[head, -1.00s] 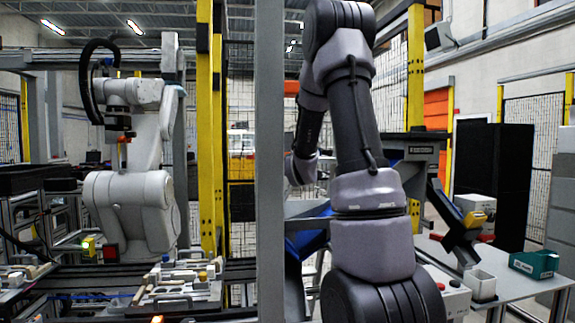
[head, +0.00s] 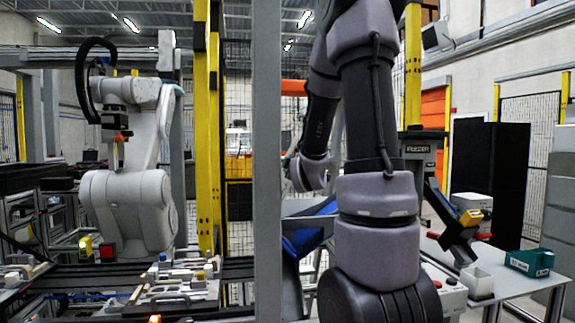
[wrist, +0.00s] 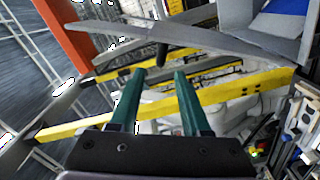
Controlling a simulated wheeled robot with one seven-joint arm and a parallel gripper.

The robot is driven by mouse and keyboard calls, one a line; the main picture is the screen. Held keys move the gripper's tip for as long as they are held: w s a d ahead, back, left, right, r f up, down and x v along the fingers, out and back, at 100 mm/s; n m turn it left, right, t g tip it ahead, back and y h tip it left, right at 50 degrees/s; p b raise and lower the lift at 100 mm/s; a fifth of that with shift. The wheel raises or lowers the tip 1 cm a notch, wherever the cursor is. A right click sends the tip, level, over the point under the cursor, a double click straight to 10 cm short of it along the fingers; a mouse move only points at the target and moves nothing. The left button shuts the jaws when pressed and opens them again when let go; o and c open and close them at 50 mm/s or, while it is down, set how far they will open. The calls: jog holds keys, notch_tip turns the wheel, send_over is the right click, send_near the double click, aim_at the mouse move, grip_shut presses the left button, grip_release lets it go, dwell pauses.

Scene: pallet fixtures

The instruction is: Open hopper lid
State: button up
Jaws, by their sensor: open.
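My gripper (wrist: 159,74) shows in the wrist view as two green fingers, spread apart with nothing between them. A long grey panel, apparently the hopper lid (wrist: 215,38), crosses the top of that view beyond the fingertips. A short dark peg, perhaps its handle (wrist: 162,55), sticks out from it close to the gap between the tips; I cannot tell whether they touch. The hopper (wrist: 262,22) is a grey and blue body at upper right. In the head view its blue part (head: 303,240) shows behind my arm, and my fingers cannot be made out.
A grey post (head: 267,200) stands left of my arm in the head view. A white robot arm (head: 130,205) stands over a conveyor with fixtures.

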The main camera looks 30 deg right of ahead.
jog(key=shift+s, duration=0.3)
